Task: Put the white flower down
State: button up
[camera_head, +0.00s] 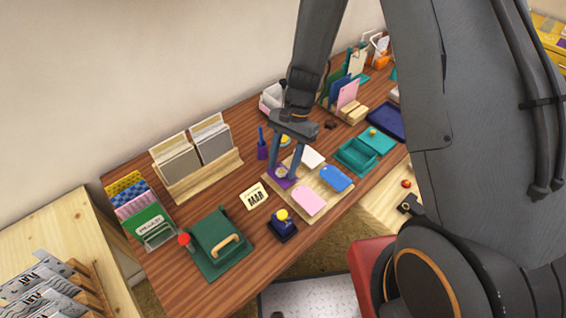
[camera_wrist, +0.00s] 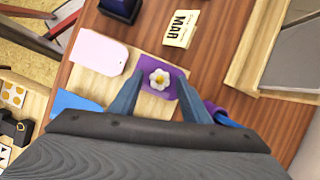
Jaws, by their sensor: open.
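The white flower (camera_wrist: 159,78), with a yellow centre, rests on a purple pad (camera_wrist: 170,88) at a corner of the light wooden board (camera_wrist: 150,106). In the head view the flower (camera_head: 281,174) is small and partly hidden by my fingers. My gripper (camera_head: 284,170) points down over the purple pad (camera_head: 277,183), with one finger on each side of the flower. In the wrist view its fingers (camera_wrist: 158,92) stand apart, with gaps between them and the flower.
The board also carries a pink pad (camera_head: 309,201), a blue pad (camera_head: 336,178) and a white pad (camera_head: 312,158). A purple cup (camera_head: 262,150) with a blue pen stands close to the left.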

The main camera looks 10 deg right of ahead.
jog(key=b+v, duration=0.3)
jog(key=v, duration=0.9)
jog(key=s+d+r+n+t+h, duration=0.3)
jog(key=s+d+n, duration=0.5)
jog(key=s, duration=0.3)
jog(key=shift+d+r+t, duration=0.35)
jog(key=shift+d+t, duration=0.45)
jog(key=shift+d, duration=0.05)
